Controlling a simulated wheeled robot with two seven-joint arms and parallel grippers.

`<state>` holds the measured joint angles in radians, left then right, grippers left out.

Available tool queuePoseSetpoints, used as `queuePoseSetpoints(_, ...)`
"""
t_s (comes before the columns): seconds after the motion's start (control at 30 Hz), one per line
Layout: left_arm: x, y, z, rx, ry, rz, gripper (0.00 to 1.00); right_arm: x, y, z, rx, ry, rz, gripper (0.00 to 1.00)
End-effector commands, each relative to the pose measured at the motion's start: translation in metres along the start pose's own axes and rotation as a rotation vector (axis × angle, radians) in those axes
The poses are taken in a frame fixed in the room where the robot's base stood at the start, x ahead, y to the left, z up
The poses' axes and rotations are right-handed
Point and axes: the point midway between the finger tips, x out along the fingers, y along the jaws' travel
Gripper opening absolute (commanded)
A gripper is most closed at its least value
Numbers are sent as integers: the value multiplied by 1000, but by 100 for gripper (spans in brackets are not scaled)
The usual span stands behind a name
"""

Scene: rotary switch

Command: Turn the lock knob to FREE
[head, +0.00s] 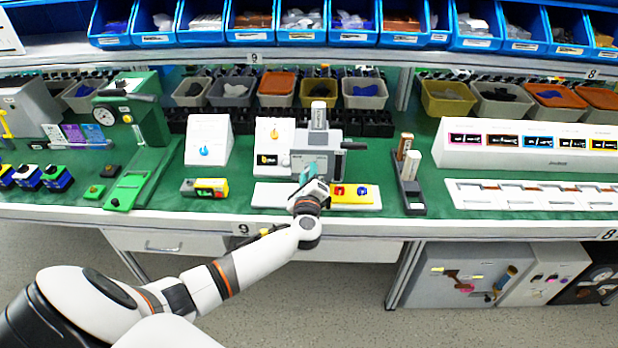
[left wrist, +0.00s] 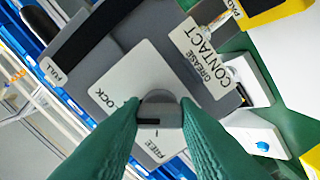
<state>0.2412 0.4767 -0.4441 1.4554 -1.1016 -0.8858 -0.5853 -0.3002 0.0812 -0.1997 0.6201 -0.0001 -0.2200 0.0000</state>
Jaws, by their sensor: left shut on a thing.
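The grey lock knob (left wrist: 160,98) sits on a white label plate (left wrist: 125,82) on a dark grey device. The plate carries LOCK to the left of the knob and FREE below it in the left wrist view. My left gripper (left wrist: 160,113) has its green fingers on both sides of the knob and is shut on it. A dark slot shows on the knob's face; I cannot tell surely which word the knob points to. In the head view my left gripper (head: 312,180) is at the front of the grey device (head: 328,143), and it hides the knob. My right gripper is not in view.
A white panel with an orange-marked dial (head: 270,132) stands left of the device. A dark stand with upright blocks (head: 411,190) is further right. Bins line the back.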

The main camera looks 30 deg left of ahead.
Motion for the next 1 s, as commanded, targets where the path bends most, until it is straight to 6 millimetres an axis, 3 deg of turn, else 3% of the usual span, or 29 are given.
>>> queuePoseSetpoints(0.4,0,-5,4,-362,1,-1,4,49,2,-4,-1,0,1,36)
queuePoseSetpoints(1.0,0,-4,4,-934,1,-2,4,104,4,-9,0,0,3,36)
